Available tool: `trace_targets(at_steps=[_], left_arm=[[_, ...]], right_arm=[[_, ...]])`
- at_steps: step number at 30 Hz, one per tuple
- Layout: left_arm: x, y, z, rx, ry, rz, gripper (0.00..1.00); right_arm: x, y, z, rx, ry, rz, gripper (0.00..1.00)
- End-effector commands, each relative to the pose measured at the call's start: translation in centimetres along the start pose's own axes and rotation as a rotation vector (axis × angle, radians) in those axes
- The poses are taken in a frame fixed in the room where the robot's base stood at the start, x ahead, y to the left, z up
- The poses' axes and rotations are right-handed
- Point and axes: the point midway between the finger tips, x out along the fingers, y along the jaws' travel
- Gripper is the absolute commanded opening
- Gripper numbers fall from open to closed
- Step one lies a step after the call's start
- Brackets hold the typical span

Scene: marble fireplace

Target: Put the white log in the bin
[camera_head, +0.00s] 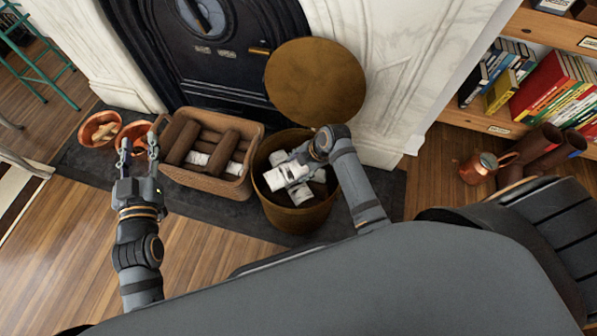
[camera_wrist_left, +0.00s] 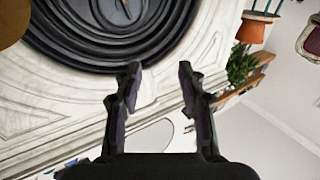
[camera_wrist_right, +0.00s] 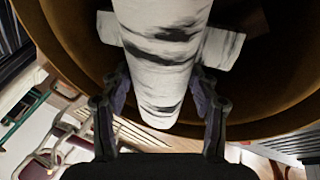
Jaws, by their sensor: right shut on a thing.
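The bin (camera_head: 300,222) is a round bronze container on the dark hearth, its mouth open. My right gripper (camera_head: 288,178) is at the bin's mouth, shut on a white log (camera_wrist_right: 165,65) with black bark marks; the log also shows in the head view (camera_head: 268,187). Another white log (camera_wrist_right: 222,47) lies crosswise behind it, inside the bin. Whether the held log touches it, I cannot tell. My left gripper (camera_head: 138,150) is open and empty, left of the wicker basket; its spread fingers show in the left wrist view (camera_wrist_left: 160,78).
The wicker basket (camera_head: 205,183) left of the bin holds brown logs (camera_head: 222,152) and white ones (camera_head: 196,158). A round bronze lid (camera_head: 316,82) leans behind the bin. Copper bowls (camera_head: 100,128) stand far left.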

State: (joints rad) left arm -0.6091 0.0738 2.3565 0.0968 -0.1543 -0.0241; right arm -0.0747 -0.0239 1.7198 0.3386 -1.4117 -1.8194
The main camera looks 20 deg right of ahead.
Motion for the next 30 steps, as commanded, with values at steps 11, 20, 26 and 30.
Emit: trace_targets(at_steps=[11,20,26,30], left_arm=[[-0.2,0.1,-8.5,0.028,0.350,0.001,0.40],[-2.8,0.5,-15.9,0.052,0.679,0.010,0.40],[-3.6,0.6,-17.3,0.057,0.741,0.012,0.40],[-3.6,0.6,-17.3,0.057,0.739,0.012,0.40]], right_arm=[[1.8,-0.6,0.6,-0.001,0.000,0.001,0.09],[3.2,-1.0,1.0,0.000,0.000,0.002,0.09],[3.3,-1.1,1.1,-0.001,0.000,0.002,0.09],[3.3,-1.0,1.1,0.000,0.000,0.002,0.09]])
